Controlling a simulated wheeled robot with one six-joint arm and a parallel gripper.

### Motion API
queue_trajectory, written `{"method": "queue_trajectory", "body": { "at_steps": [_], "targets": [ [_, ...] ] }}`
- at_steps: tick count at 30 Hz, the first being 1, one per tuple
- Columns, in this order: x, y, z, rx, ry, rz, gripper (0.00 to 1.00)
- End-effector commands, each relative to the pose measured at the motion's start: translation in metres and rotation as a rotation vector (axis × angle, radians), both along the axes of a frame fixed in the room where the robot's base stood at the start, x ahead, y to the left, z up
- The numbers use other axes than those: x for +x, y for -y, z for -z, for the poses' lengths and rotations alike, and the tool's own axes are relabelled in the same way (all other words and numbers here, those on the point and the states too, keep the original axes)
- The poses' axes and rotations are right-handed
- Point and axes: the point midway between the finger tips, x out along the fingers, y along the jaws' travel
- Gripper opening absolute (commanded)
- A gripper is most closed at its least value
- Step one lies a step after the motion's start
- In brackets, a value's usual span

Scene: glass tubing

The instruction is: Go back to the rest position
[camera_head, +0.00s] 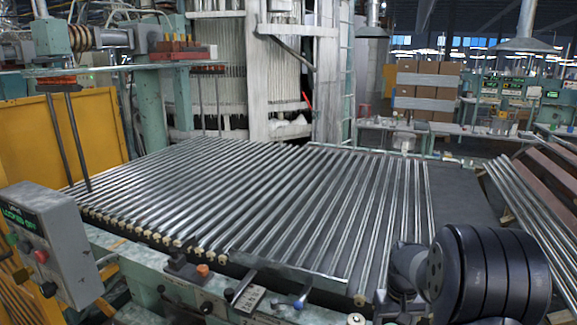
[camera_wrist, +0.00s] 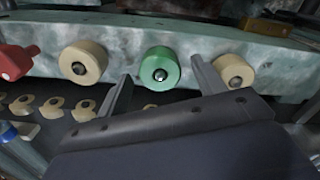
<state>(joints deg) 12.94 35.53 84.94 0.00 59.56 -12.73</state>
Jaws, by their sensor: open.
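My gripper (camera_wrist: 161,68) shows in the wrist view with its two grey fingers apart. A green roller (camera_wrist: 159,68) with a dark centre bolt appears between the fingertips. The view does not settle how far it is from them, and I see no contact. Nothing is visibly held. In the head view, my dark arm reaches in at the lower right, by the front right corner of the tube bed. My fingers cannot be made out there. Many glass tubes (camera_head: 250,200) lie side by side on the bed.
Cream rollers (camera_wrist: 83,62) (camera_wrist: 236,70) flank the green one, and a red knob (camera_wrist: 17,62) is at far left. A grey control box (camera_head: 48,240) stands left of the bed. A sloping tube rack (camera_head: 540,205) stands at right. The dark bed surface (camera_head: 455,195) is bare at its right end.

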Motion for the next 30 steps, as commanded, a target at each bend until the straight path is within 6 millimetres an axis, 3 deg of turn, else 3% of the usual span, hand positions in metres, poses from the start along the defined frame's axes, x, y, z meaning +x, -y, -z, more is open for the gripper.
{"method": "queue_trajectory", "body": {
  "at_steps": [1, 2, 3, 6, 11, 12, 18, 30],
  "targets": [
    [-0.001, 0.000, 0.011, 0.001, -0.006, 0.000, 0.65],
    [-0.001, 0.000, 0.008, 0.000, -0.001, 0.000, 0.65],
    [0.000, 0.000, -0.005, -0.001, 0.003, 0.000, 0.65],
    [0.000, 0.000, -0.020, -0.001, 0.002, 0.000, 0.65],
    [0.000, 0.000, -0.043, 0.000, 0.002, 0.000, 0.65],
    [0.000, 0.000, -0.038, 0.000, 0.002, 0.000, 0.65],
    [0.000, 0.000, -0.071, 0.000, 0.001, 0.000, 0.65],
    [0.000, 0.000, -0.079, 0.000, 0.000, 0.000, 0.65]
  ]
}}
